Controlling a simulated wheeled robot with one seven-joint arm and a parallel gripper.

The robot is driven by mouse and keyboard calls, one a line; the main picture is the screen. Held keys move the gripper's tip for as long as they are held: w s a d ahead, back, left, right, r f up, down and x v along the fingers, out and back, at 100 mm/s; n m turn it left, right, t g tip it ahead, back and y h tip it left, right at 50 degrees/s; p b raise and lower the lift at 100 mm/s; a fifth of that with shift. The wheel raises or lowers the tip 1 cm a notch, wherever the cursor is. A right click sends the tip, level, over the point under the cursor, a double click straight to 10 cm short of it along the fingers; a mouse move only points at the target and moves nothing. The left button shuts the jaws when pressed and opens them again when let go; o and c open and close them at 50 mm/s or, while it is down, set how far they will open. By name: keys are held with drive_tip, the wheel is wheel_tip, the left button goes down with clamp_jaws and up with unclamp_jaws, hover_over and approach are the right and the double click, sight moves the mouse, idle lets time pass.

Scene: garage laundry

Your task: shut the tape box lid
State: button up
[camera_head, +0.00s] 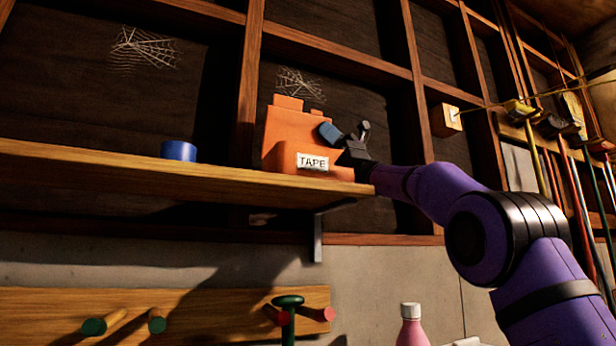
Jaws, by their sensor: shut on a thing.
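The orange tape box (283,161) stands on the wooden shelf, with a white "TAPE" label (312,162) on its front. Its orange lid (290,128) stands raised, roughly upright, behind the box front. My gripper (346,131) is at the lid's upper right edge, reaching in from the right. One bluish finger overlaps that edge and the other finger shows to its right. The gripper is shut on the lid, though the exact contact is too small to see. The inside of the box is hidden from this low view.
A blue round object (179,150) sits on the shelf (130,175) left of the box. Wall studs frame the back. Long-handled tools hang at the far right. Below are a peg board (215,308) and a pink bottle (411,328). Shelf between blue object and box is clear.

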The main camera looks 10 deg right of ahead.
drive_tip(key=shift+s+d+f+n+g+h, duration=0.15)
drive_tip(key=shift+s+n+g+h, duration=0.35)
drive_tip(key=shift+n, duration=0.55)
drive_tip(key=shift+s+f+n+g+h, duration=0.2)
drive_tip(key=shift+s+n+g+h, duration=0.15)
drive_tip(key=shift+n+g, duration=0.5)
drive_tip(key=shift+s+d+f+n+g+h, duration=0.15)
drive_tip(key=shift+s+n+g+h, duration=0.25)
drive_tip(key=shift+n, duration=0.8)
drive_tip(key=o, duration=0.8)
drive_tip(key=shift+w+d, duration=0.2)
drive_tip(key=shift+d, duration=0.95)
drive_tip(key=shift+w+d, duration=0.2)
drive_tip(key=shift+d, duration=0.9)
drive_tip(key=shift+w+d, duration=0.2)
drive_tip(key=shift+d, duration=0.95)
